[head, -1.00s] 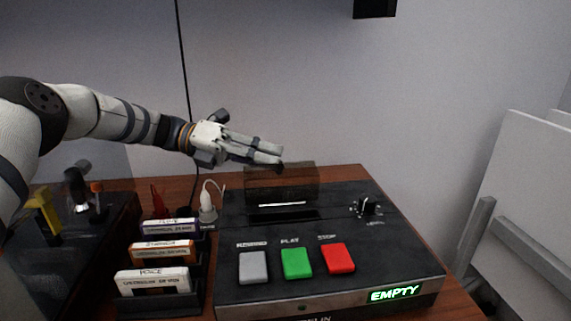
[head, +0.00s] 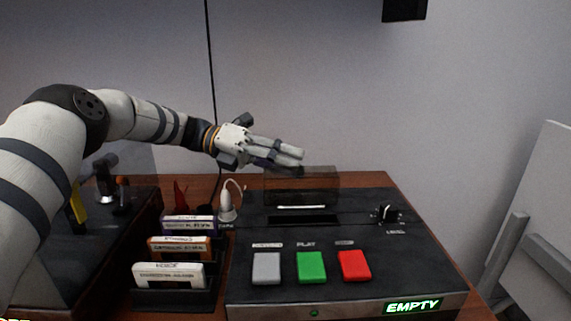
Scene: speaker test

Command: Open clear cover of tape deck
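The tape deck (head: 418,257) is a dark box with grey, green and red buttons on its top and a lit EMPTY sign on its front. Its clear, smoky cover (head: 322,187) stands raised, near upright, behind the slot (head: 300,219). My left gripper (head: 298,162) reaches in from the left, its fingers extended at the upper left edge of the cover. I cannot tell whether they touch it. The gap between the fingers is unclear, and no held object shows. My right gripper is not in view.
A black rack left of the deck holds labelled tapes: purple (head: 188,224), orange (head: 180,248) and white (head: 168,275). A white plug (head: 227,207) with a cord stands behind them. A knob (head: 385,214) is at the deck's right. A dark case with tools is at far left.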

